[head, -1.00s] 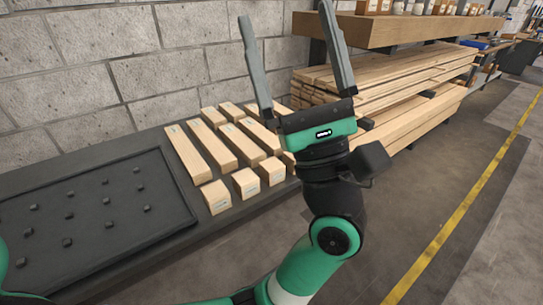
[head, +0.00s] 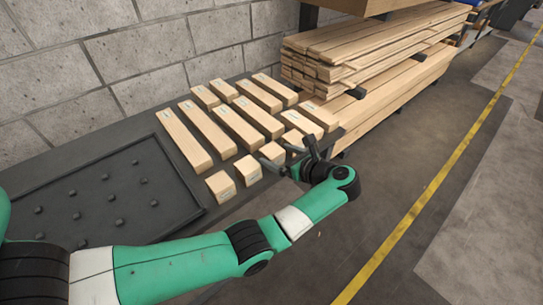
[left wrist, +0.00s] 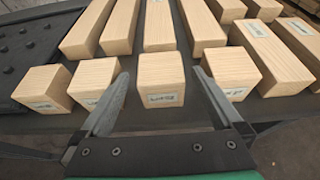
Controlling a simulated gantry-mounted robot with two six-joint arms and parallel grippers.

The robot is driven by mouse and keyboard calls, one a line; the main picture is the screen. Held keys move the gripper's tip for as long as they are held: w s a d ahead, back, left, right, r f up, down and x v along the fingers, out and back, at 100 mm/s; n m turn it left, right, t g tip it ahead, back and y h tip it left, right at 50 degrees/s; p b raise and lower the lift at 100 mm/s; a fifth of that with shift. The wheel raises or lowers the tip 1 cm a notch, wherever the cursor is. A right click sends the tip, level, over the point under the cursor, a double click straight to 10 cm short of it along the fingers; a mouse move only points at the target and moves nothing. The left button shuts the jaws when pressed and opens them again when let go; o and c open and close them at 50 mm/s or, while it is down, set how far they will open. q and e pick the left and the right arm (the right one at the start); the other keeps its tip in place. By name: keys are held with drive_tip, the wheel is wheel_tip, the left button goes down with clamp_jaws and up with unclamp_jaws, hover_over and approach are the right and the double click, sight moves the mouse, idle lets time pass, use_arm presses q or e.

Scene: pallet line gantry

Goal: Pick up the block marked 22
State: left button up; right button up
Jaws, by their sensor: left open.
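Pale wooden blocks with small labels stand on a dark bench. My left gripper (head: 287,151) is open at the near row of short blocks. In the left wrist view its fingers (left wrist: 160,75) point at the third short block (left wrist: 163,76), which shows between them. The fingers are not closed on it. That block's label faces me but is blurred; it may end in 22, and I cannot read it surely. The same block shows partly behind the fingers in the head view (head: 272,152). My right gripper is not in view.
Short blocks (head: 248,168) and (head: 220,186) stand close on the left, and another short block (left wrist: 232,70) on the right. Longer blocks (head: 208,132) lie behind. A dark tray (head: 105,190) with small pegs is at left; stacked planks (head: 370,50) are behind right.

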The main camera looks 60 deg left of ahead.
sight(265, 149)
use_arm(q)
drive_tip(key=shift+s+a+f, duration=0.1)
drive_tip(key=shift+a+f, duration=0.25)
drive_tip(key=shift+a, duration=0.2)
drive_tip(key=b+x, duration=0.1)
drive_tip(key=x, duration=0.4)
drive_tip(key=shift+s+a+b, duration=0.1)
drive_tip(key=shift+a+b, duration=0.2)
drive_tip(key=shift+b, duration=0.05)
drive_tip(key=c, duration=1.4)
